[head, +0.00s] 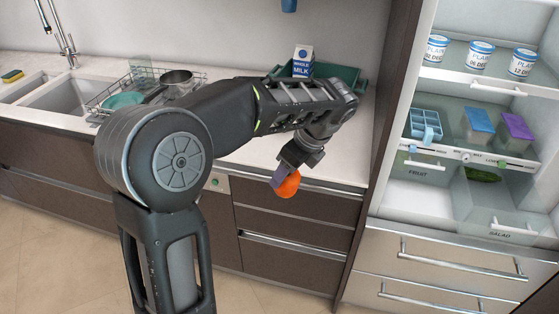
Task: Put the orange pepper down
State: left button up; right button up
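The orange pepper (288,187) hangs below the end of my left arm. My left gripper (283,181) points down and is shut on it, with one finger showing against the pepper's left side. The pepper appears in front of the counter's front edge, over the dark drawers; nothing is seen supporting it from below. Its far side is hidden. My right gripper is not in view.
A milk carton (303,62) and a green tray (346,76) stand at the back of the counter (245,152). A dish rack (104,101) and sink (68,97) are left. The fridge (420,201) stands open at right, holding tubs, a blue tray and a cucumber-like vegetable. Clear counter lies behind the pepper.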

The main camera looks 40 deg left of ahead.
pick_arm(q)
jog(key=d+f+n+g+h, duration=0.1)
jog(key=d+f+n+g, duration=0.2)
jog(key=d+f+n, duration=0.4)
jog(key=d+f, duration=0.5)
jog(key=d, duration=0.2)
jog(key=shift+s+n, duration=0.25)
jog(key=shift+n, duration=0.15)
jog(key=shift+d, duration=0.1)
